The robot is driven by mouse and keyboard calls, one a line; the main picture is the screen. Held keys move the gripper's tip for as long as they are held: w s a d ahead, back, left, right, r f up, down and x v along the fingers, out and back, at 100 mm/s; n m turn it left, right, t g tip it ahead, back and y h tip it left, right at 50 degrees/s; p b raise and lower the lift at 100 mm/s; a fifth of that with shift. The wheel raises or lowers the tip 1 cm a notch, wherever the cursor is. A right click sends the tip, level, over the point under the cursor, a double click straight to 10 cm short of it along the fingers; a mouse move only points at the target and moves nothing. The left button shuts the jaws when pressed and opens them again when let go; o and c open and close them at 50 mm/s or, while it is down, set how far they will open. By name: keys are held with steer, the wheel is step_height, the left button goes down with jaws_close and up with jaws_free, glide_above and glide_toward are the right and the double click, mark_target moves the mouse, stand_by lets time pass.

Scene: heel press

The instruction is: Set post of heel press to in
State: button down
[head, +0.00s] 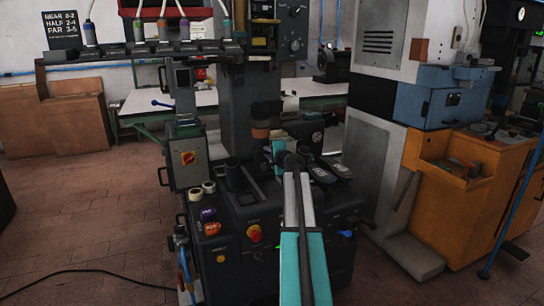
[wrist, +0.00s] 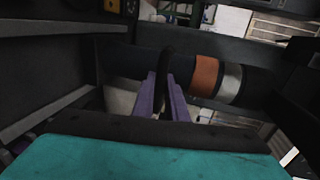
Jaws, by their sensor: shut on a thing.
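The heel press (head: 238,95) stands upright in the middle of the head view, behind my arm. In the wrist view, a dark post (wrist: 140,62) with a copper band (wrist: 206,75) and a silver band (wrist: 230,83) runs across the picture. A copper band also shows in the head view (head: 261,133). My gripper (wrist: 166,98) has purple fingers shut on a thin, dark curved handle (wrist: 166,60) at the post. I cannot tell how the handle joins the post. In the head view my arm hides the fingers.
The press's front panel has several coloured knobs, one of them orange-red (head: 254,234). A grey cabinet (head: 367,160) and orange bench (head: 450,205) stand at right. A sign (head: 62,30) hangs back left. Open floor (head: 85,215) lies at left.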

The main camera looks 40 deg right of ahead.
steer(key=w, duration=0.1)
steer(key=w+d, duration=0.1)
steer(key=w, duration=0.1)
steer(key=shift+r, duration=0.2)
steer(key=shift+d, duration=0.1)
steer(key=c, duration=1.8)
jaws_free()
steer(key=shift+w+f, duration=0.1)
steer(key=shift+w, duration=0.05)
steer(key=shift+o, duration=0.2)
steer(key=shift+s, duration=0.3)
steer(key=p+v, duration=0.1)
steer(key=v, duration=1.2)
steer(key=shift+s, duration=0.2)
